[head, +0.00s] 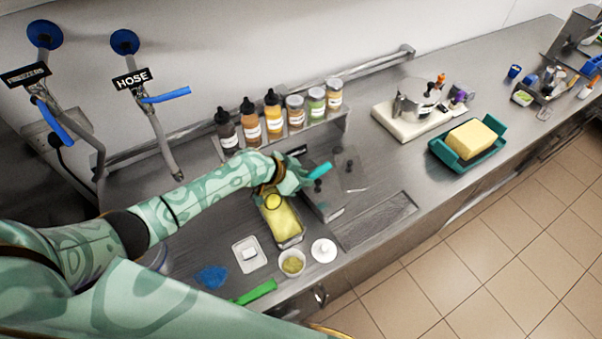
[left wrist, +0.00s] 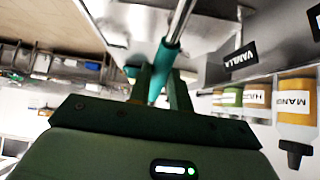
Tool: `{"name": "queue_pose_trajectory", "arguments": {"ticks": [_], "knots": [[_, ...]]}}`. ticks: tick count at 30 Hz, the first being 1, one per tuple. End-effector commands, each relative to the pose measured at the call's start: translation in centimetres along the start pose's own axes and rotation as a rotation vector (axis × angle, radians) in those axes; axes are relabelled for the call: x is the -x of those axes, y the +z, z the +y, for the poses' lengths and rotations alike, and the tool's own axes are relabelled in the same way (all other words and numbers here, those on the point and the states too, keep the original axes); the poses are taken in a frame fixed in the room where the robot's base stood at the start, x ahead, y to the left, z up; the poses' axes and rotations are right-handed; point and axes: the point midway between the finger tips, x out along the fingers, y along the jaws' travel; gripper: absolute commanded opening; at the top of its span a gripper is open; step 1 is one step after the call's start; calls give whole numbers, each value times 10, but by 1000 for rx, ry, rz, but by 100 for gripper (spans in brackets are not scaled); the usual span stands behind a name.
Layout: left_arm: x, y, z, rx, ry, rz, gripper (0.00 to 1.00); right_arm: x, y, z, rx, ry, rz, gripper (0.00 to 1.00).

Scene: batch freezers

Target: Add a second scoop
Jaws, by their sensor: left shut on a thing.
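My left gripper (head: 298,176) is shut on the teal handle of a scoop (head: 320,170), above the far end of a metal tub of yellow ice cream (head: 286,222). In the left wrist view the teal handle (left wrist: 163,66) sits between the fingers (left wrist: 160,88), with a metal shaft beyond it. A round, dark-edged yellow shape shows at the tub's far end beside my wrist; I cannot tell if it is the scoop's head. A small white cup (head: 291,263) with yellowish contents stands just in front of the tub. My right gripper is out of view.
A white round piece (head: 324,250) and a white tray (head: 240,262) flank the cup. A blue item (head: 211,277) and green-handled tool (head: 257,293) lie at front left. Sauce bottles and jars (head: 273,112) line the shelf behind. A sunken basin (head: 376,220) lies right.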

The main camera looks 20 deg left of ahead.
Motion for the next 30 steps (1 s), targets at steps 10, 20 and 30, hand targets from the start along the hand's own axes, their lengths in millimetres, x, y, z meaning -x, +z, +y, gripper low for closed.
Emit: {"name": "queue_pose_trajectory", "arguments": {"ticks": [10,20,30], "knots": [[-2,-12,0,-2,2,-146,0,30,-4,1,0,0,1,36],[-6,-14,0,-4,2,-231,0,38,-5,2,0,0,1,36],[-6,-13,0,-4,2,-233,0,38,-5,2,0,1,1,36]]}}
